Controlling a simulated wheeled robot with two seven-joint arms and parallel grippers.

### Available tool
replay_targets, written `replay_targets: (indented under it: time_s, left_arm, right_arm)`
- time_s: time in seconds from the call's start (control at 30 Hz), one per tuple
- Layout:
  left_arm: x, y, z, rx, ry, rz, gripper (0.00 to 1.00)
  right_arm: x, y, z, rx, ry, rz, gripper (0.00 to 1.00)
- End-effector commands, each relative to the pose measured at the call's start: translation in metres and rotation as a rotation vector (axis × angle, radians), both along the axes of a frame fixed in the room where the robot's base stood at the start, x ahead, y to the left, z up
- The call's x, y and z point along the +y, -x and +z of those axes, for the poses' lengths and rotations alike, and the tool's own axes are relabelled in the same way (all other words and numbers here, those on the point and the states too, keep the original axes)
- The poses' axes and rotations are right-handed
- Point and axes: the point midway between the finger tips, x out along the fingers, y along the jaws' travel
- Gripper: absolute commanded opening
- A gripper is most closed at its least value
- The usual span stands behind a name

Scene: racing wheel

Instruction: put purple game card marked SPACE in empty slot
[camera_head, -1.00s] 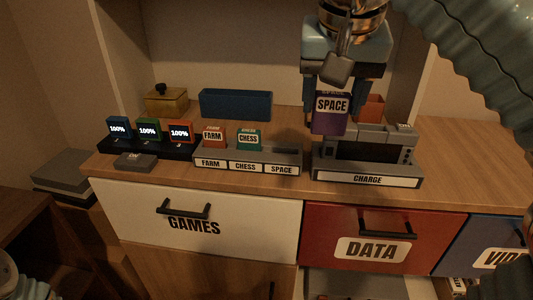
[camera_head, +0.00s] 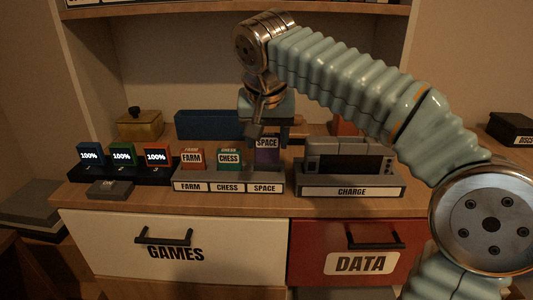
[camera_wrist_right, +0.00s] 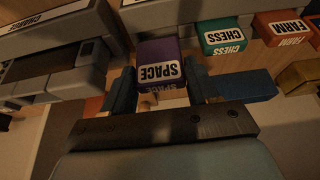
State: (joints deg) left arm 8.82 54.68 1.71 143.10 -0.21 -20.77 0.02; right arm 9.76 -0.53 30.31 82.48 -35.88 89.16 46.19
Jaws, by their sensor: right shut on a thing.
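The purple SPACE card (camera_head: 267,154) is upright between the fingers of my right gripper (camera_head: 267,136), at the right end of the grey game rack (camera_head: 228,184), over the slot labelled SPACE. In the right wrist view the card (camera_wrist_right: 158,52) sits between the two blue fingers of the gripper (camera_wrist_right: 160,88), its far end close to the rack's edge. I cannot tell whether its lower edge is inside the slot. The orange FARM card (camera_head: 192,159) and green CHESS card (camera_head: 229,158) stand in the other slots. My left gripper is out of view.
The grey CHARGE dock (camera_head: 350,190) stands right of the rack. Three small 100% screens (camera_head: 122,156) stand on a black base at left. A blue box (camera_head: 208,125) and a yellow lidded box (camera_head: 139,124) are behind. The GAMES drawer (camera_head: 175,250) is below.

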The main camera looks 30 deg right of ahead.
Motion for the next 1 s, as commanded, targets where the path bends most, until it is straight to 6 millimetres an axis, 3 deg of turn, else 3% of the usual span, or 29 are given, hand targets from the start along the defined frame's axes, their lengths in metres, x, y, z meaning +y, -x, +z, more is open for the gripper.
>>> replay_targets:
  time_s: [0.07, 0.2, 0.63, 0.67, 0.7, 1.0]
  left_arm:
    - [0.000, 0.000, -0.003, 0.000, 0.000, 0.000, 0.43]
    - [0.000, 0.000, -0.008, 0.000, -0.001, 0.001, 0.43]
    - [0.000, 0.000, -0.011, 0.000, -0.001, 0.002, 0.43]
    - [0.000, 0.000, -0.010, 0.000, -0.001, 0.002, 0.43]
    - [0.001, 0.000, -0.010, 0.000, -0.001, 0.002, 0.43]
    - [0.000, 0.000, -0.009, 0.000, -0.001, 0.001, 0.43]
  right_arm:
    - [-0.005, -0.009, -0.015, 0.005, 0.000, -0.002, 0.29]
    - [-0.004, -0.007, -0.037, 0.002, 0.000, -0.002, 0.25]
    - [-0.003, -0.007, -0.045, 0.002, -0.001, 0.000, 0.25]
    - [-0.003, -0.008, -0.044, 0.001, -0.001, -0.001, 0.62]
    - [-0.003, -0.008, -0.043, 0.002, -0.001, -0.001, 0.68]
    - [-0.003, -0.007, -0.042, 0.002, -0.001, -0.001, 0.69]
